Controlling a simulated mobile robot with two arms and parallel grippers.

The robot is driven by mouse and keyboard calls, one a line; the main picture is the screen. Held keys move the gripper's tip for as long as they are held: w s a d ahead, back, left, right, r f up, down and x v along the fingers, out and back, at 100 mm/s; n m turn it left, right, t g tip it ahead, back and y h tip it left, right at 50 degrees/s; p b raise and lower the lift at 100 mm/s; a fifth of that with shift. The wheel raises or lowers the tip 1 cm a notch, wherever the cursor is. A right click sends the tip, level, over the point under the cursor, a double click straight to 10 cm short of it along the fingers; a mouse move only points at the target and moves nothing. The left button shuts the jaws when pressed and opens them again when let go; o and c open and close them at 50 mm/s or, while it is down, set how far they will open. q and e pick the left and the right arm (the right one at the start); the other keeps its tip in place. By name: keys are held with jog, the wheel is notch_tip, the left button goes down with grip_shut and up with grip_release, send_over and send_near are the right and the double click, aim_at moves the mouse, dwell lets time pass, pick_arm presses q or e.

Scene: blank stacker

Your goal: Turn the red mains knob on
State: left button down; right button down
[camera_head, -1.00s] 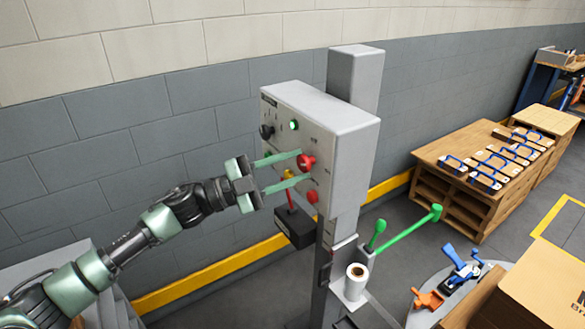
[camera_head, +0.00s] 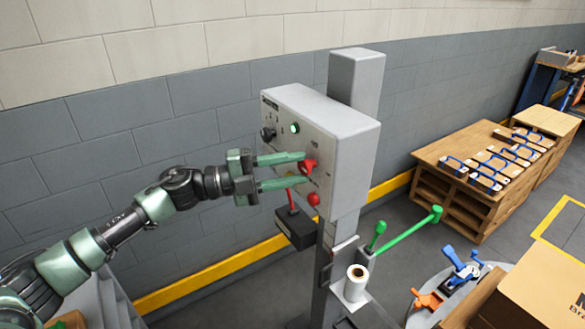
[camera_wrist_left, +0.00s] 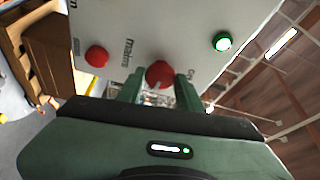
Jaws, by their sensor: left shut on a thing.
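The red mains knob (camera_head: 308,167) is on the front panel of a grey control box (camera_head: 330,118) on a post. My left gripper (camera_head: 305,169) is shut on the red mains knob, its two green fingers on either side of it. In the left wrist view the knob (camera_wrist_left: 160,74) sits between the fingertips, near the printed word "mains". A white mark shows on the knob's lower part. My right gripper is not in view.
On the same panel are a lit green button (camera_head: 295,128), a black knob (camera_head: 267,133) and a red button (camera_head: 313,199). A dark box with a red lever (camera_head: 292,199) sits below. Green handles (camera_head: 408,234) and a white roll (camera_head: 356,283) stand lower right.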

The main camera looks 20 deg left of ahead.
pick_arm(q)
jog(key=c, duration=0.9)
grip_release()
jog(key=shift+c, duration=0.2)
jog(key=shift+s+a+f, duration=0.1)
jog(key=shift+a+f, duration=0.05)
jog(key=shift+a, duration=0.1)
jog(key=b+v, duration=0.3)
jog(key=v, duration=0.4)
jog(key=shift+s+a, duration=0.1)
jog(key=shift+a, duration=0.05)
